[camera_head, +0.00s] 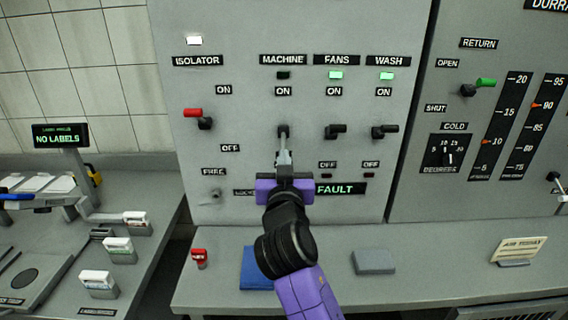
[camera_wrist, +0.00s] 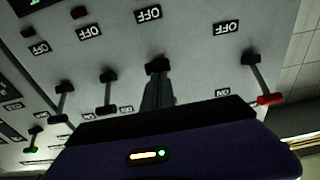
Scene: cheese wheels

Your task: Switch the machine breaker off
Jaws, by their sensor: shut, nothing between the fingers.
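The machine breaker (camera_head: 283,129) is a black lever on the grey panel, under the MACHINE label (camera_head: 283,60). The lamp under that label is dark. My gripper (camera_head: 284,140) is shut and empty, with its fingertips at or just in front of this lever. In the wrist view the lever's black mount (camera_wrist: 157,64) shows just beyond my fingers (camera_wrist: 157,88), below an OFF label (camera_wrist: 148,14). The fingers hide the rest of the lever, so I cannot tell its position or whether they touch it. My gripper also hides the machine OFF label in the head view.
The fans lever (camera_head: 337,130) and wash lever (camera_head: 386,130) stand to the right, with green lamps lit above. The red-tipped isolator lever (camera_head: 195,114) is to the left, under a white lamp. A FAULT sign (camera_head: 341,188) glows near my wrist. A grey counter (camera_head: 420,270) lies below.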

